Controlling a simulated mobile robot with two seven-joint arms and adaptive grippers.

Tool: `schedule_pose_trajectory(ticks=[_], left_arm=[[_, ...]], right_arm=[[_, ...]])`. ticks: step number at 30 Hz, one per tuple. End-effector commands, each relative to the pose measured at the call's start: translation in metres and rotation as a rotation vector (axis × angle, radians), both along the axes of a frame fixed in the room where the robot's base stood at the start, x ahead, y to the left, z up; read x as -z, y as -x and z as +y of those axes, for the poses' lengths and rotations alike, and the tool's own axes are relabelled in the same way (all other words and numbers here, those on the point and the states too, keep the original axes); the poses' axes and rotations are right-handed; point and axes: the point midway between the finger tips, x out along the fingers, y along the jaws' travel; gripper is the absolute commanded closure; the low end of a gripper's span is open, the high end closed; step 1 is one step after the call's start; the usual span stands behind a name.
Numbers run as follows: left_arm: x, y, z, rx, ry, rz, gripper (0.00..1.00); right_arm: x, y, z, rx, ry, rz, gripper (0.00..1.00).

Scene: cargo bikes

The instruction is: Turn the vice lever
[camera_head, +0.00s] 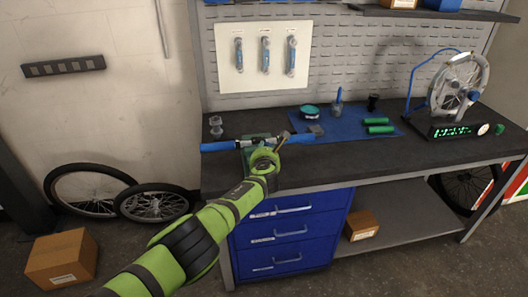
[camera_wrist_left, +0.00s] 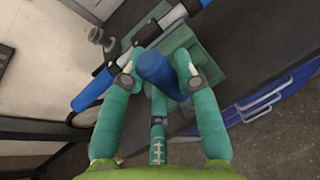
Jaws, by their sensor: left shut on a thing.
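The green vice (camera_head: 248,152) sits at the front edge of the dark workbench and also shows in the left wrist view (camera_wrist_left: 205,68). A bar with blue grips (camera_head: 218,146) lies across it. My left gripper (camera_head: 264,160) is at the front of the vice. In the left wrist view, my left gripper (camera_wrist_left: 163,66) has its green fingers on both sides of a blue rounded end, which looks like the vice lever (camera_wrist_left: 160,75). It is shut on it. The rest of the lever is mostly hidden. My right gripper is not in view.
A blue mat (camera_head: 345,122) with green grips (camera_head: 378,125) lies right of the vice. A wheel stand (camera_head: 455,130) is at the right. Blue drawers (camera_head: 290,232) are below the bench. A cardboard box (camera_head: 62,258) and loose wheels (camera_head: 155,204) are on the floor at left.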

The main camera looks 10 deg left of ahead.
Motion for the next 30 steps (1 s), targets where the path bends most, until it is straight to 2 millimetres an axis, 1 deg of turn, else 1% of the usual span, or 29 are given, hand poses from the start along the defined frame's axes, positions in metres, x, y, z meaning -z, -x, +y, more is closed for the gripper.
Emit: schedule_pose_trajectory(ticks=[1, 2, 3, 4, 20, 25, 30], left_arm=[[-0.001, 0.0, -0.003, 0.011, -0.015, -0.003, 1.0], [-0.001, 0.0, -0.003, 0.011, -0.014, -0.003, 0.61], [-0.001, 0.0, -0.003, 0.011, -0.012, -0.004, 0.45], [-0.001, 0.0, -0.003, 0.011, -0.011, -0.004, 0.44], [-0.003, 0.001, -0.008, 0.017, 0.0, -0.008, 0.44], [-0.003, 0.007, -0.01, 0.017, 0.002, -0.007, 0.44], [-0.004, 0.019, -0.011, 0.016, 0.003, -0.004, 0.44]], right_arm=[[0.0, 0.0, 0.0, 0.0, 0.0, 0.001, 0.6], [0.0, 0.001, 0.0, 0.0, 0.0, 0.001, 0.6], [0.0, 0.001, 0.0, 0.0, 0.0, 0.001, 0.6], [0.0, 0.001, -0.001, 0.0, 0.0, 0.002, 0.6], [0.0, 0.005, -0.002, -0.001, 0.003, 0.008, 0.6], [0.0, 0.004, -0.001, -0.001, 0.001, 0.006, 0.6], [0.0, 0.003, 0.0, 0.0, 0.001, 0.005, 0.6]])
